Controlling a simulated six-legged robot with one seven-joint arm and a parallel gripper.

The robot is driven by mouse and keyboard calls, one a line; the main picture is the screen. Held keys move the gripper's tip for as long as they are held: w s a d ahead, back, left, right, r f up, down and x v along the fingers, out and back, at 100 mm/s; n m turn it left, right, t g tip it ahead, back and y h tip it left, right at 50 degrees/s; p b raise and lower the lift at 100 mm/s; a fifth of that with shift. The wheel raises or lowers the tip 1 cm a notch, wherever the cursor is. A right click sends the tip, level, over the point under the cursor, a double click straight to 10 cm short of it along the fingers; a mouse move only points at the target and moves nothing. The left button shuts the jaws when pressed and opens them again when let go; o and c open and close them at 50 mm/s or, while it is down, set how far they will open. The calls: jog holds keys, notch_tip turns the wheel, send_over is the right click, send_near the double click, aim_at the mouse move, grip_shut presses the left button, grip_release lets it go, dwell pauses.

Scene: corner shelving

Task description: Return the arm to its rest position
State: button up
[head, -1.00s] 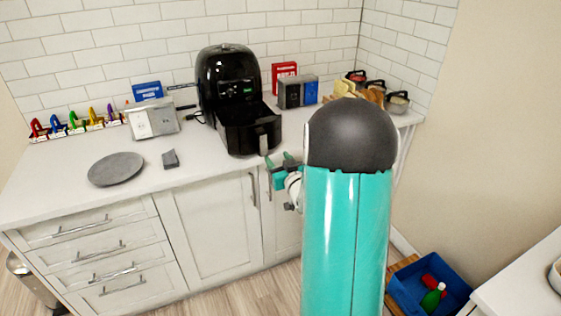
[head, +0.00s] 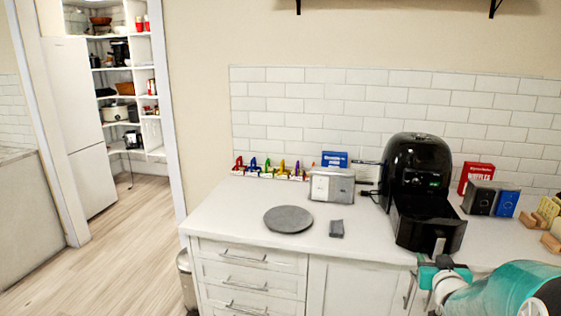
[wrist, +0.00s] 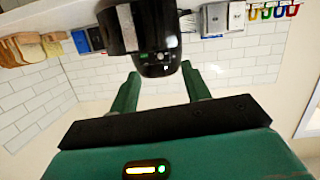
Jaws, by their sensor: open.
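My gripper (head: 441,272) is at the lower right of the head view, in front of the counter edge and just below the black air fryer. The wrist view also shows my gripper (wrist: 163,92), with its two green fingers apart and nothing between them. My teal arm reaches in from the lower right corner of the head view. The black air fryer (head: 420,165) has its drawer (head: 430,232) pulled out; in the wrist view the air fryer (wrist: 155,35) appears upside down beyond the fingers.
The white counter (head: 240,205) holds a grey plate (head: 288,219), a small grey block (head: 336,228), a silver toaster (head: 332,185) and several coloured items (head: 270,170). Boxes and bread stand at the right. Open floor (head: 120,235) leads left to a shelved pantry (head: 125,80).

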jog(key=s+a+r+g+y, duration=0.1)
jog(key=s+a+r+g, duration=0.1)
jog(key=s+a, duration=0.35)
jog(key=s+a+r+g+y, duration=0.1)
jog(key=s+a+r+g, duration=0.15)
jog(key=a, duration=0.65)
jog(key=s+a+n+g+y, duration=0.1)
jog(key=s+a+g, duration=0.1)
jog(key=s+a, duration=0.4)
jog(key=s+a+n+g+y, duration=0.1)
jog(key=s+a+g, duration=0.1)
jog(key=s+a, duration=0.4)
jog(key=s, duration=0.5)
jog(key=shift+n+y, duration=0.4)
jog(key=shift+f+g, duration=0.1)
jog(key=shift+g, duration=0.15)
jog(key=shift+c, duration=0.2)
jog(key=shift+c, duration=1)
